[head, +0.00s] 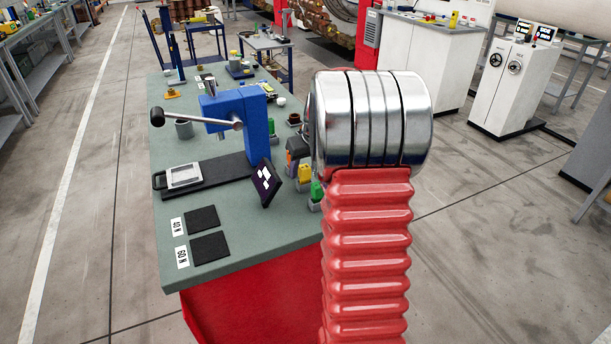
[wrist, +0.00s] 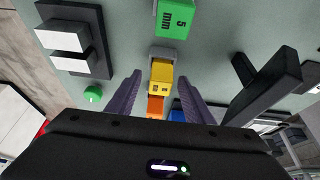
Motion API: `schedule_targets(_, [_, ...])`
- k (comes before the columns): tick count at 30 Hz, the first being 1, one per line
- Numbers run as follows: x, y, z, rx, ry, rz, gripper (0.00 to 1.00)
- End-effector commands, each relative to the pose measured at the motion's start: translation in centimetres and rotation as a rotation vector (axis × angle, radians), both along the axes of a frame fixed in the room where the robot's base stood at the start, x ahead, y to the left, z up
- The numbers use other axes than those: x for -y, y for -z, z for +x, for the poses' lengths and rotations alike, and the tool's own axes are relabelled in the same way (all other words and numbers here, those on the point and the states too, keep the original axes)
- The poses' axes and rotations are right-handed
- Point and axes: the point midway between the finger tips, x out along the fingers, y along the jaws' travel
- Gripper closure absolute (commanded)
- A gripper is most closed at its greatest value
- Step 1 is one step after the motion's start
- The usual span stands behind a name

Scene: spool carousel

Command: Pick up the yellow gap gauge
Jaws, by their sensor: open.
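The yellow gap gauge (wrist: 161,73) sits in a small grey holder in the middle of the wrist view. It also shows in the head view (head: 305,173), just left of my arm. My gripper (wrist: 159,78) is open, with its two purple fingers on either side of the yellow gauge in the picture. A gap shows on both sides of the gauge. I cannot tell how far above or short of it the fingertips are. In the head view my arm hides most of the gripper.
A green gauge marked 5 mm (wrist: 175,18) stands beyond the yellow one, and an orange gauge (wrist: 155,103) stands on the near side. A blue piece (wrist: 177,115) shows by the right finger. A blue press (head: 240,115) and dark tilted panel (head: 265,182) stand on the bench (head: 240,225).

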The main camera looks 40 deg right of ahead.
Motion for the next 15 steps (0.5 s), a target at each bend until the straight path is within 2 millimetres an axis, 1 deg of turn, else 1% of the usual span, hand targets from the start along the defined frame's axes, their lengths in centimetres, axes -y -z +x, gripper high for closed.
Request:
schedule_targets(5, [-0.02,-0.02,0.01,0.000,0.000,0.000,0.54])
schedule_targets(15, [-0.04,-0.03,0.02,0.000,-0.001,0.000,0.78])
